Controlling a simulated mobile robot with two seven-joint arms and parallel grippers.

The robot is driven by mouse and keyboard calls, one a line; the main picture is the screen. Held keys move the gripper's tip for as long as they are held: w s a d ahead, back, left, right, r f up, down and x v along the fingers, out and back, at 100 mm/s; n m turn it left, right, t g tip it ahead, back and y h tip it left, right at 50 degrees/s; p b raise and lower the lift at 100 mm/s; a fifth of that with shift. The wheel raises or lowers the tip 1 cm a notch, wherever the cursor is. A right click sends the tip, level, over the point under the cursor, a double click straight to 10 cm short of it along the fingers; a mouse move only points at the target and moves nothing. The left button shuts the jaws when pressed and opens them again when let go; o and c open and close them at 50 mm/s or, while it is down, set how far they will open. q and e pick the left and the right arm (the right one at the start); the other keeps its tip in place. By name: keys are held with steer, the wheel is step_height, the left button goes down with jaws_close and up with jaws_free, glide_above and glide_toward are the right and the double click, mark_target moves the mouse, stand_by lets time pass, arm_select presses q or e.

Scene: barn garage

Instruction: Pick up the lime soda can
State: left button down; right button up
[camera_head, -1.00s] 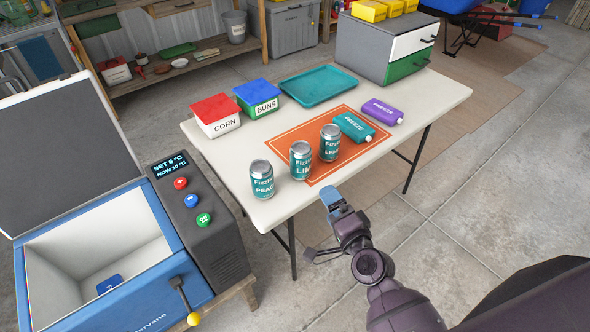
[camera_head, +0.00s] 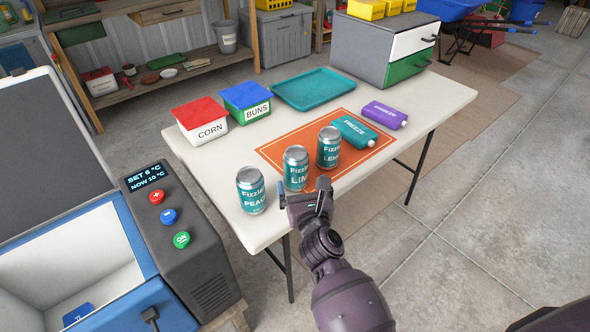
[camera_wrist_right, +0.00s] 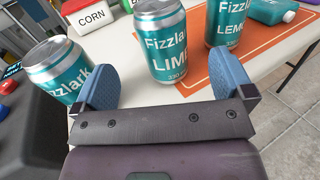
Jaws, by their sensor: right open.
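The lime soda can (camera_head: 296,168) is teal with a silver top and stands upright on the table, in the middle of three similar cans. The peach can (camera_head: 251,191) is to its left and the lemon can (camera_head: 329,148) to its right. My right gripper (camera_head: 308,196) is at the table's front edge, just in front of the lime can. In the right wrist view, its two blue fingers are apart and empty, with the lime can (camera_wrist_right: 162,42) beyond them, between the fingertips in the picture. My left gripper is not in view.
Corn (camera_head: 203,121) and buns (camera_head: 246,102) boxes and a teal tray (camera_head: 313,89) stand behind. An open cooler (camera_head: 75,260) is at left.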

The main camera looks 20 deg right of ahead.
mark_target(298, 170)
steer(key=w, duration=0.3)
steer(key=shift+w+d, duration=0.3)
steer(key=shift+w+d+r+b, duration=0.1)
steer(key=shift+w+d+b, duration=0.1)
steer(key=shift+w, duration=0.7)
steer(key=shift+w+d+r+b, duration=0.1)
steer(key=shift+w+b, duration=0.05)
steer(key=shift+w, duration=0.7)
steer(key=shift+w+d+b, duration=0.1)
steer(key=shift+w+b, duration=0.1)
steer(key=shift+w, duration=0.7)
steer(key=shift+r, duration=0.1)
steer(key=c, duration=1.2)
